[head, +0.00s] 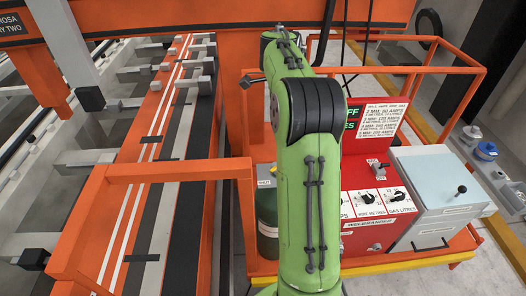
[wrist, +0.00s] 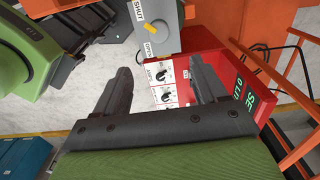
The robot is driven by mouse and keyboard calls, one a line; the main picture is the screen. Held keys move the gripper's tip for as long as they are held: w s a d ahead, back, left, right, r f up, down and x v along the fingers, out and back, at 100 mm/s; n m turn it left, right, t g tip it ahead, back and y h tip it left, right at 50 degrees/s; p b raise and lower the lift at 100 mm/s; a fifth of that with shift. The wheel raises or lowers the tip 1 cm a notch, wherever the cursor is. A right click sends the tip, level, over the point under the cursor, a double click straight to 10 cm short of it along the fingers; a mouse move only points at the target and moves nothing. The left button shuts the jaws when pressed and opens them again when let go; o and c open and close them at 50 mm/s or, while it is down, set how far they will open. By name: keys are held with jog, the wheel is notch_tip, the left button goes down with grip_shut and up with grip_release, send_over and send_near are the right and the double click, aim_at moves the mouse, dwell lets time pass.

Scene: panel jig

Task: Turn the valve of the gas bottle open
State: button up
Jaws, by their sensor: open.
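The gas bottle (head: 267,218) is dark green and stands left of the red welder in the head view, partly hidden by my arm. Its grey valve top (wrist: 170,14) is at the top of the wrist view, with labels SHUT and OPEN. A short yellow lever (wrist: 155,27) lies across it near these labels; I cannot tell exactly which label it points to. My gripper (wrist: 160,66) is open and empty, its two dark fingers apart. The valve top lies beyond the fingertips in the picture, and no contact shows. In the head view my gripper is hidden behind my arm.
The red welder (head: 361,175) with knobs and labels stands right of the bottle, beside a light grey box (head: 440,177). An orange frame rail (head: 180,167) reaches close to the bottle on the left. The jig with clamps (head: 150,180) fills the left side.

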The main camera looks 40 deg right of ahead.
notch_tip(320, 180, down, 16)
jog(key=shift+s+r+b, duration=0.1)
jog(key=shift+r+b, duration=0.05)
jog(key=shift+b, duration=0.2)
jog(key=shift+a, duration=0.1)
jog(key=c, duration=1.1)
jog(key=shift+o, duration=0.2)
